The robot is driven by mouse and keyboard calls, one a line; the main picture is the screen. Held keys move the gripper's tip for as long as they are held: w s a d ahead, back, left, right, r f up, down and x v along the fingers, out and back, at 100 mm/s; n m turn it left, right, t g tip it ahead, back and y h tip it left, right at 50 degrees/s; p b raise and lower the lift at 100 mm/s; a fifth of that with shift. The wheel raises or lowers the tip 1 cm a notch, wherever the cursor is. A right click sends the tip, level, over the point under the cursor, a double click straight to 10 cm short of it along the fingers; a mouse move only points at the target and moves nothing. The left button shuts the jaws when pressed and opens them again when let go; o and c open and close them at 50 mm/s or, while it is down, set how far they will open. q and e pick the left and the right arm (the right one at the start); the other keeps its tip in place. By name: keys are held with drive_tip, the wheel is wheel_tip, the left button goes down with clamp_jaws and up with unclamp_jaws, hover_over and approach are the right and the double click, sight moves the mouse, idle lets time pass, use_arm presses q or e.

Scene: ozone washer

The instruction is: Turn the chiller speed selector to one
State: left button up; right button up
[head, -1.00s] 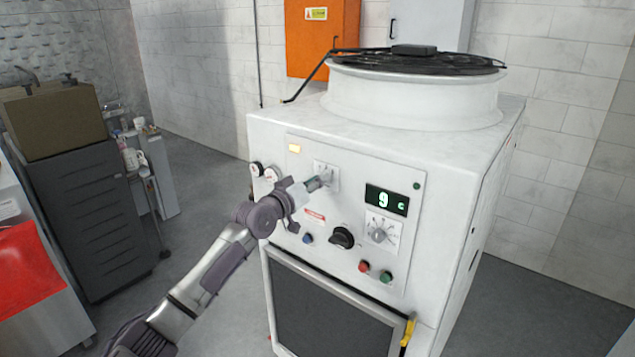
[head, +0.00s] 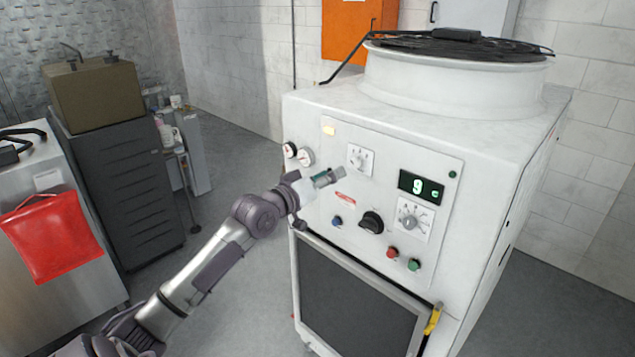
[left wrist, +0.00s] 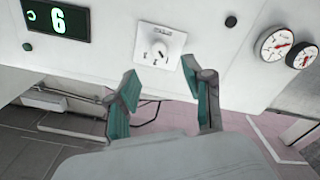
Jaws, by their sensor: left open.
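A white selector plate with a small knob (head: 360,159) sits on the upper part of the machine's front panel, left of the green display. It also shows upside down in the left wrist view (left wrist: 158,48); its setting is too small to read. A second, larger selector knob (head: 409,219) sits below the display. I cannot tell from labels which one is the chiller speed selector. My left gripper (head: 338,176) is open and empty, in front of the panel, just below and left of the upper knob. In the left wrist view its fingers (left wrist: 158,68) are spread below that knob, apart from it.
The white machine (head: 480,270) also carries a lit display (head: 421,187), a black rotary switch (head: 372,222), red (head: 392,252) and green (head: 414,265) buttons, and two gauges (head: 305,156). A dark drawer cabinet (head: 130,190) stands left. Grey floor between them is clear.

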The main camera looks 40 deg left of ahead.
use_arm(q)
drive_tip(key=shift+s+a, duration=0.15)
drive_tip(key=shift+s, duration=1.9)
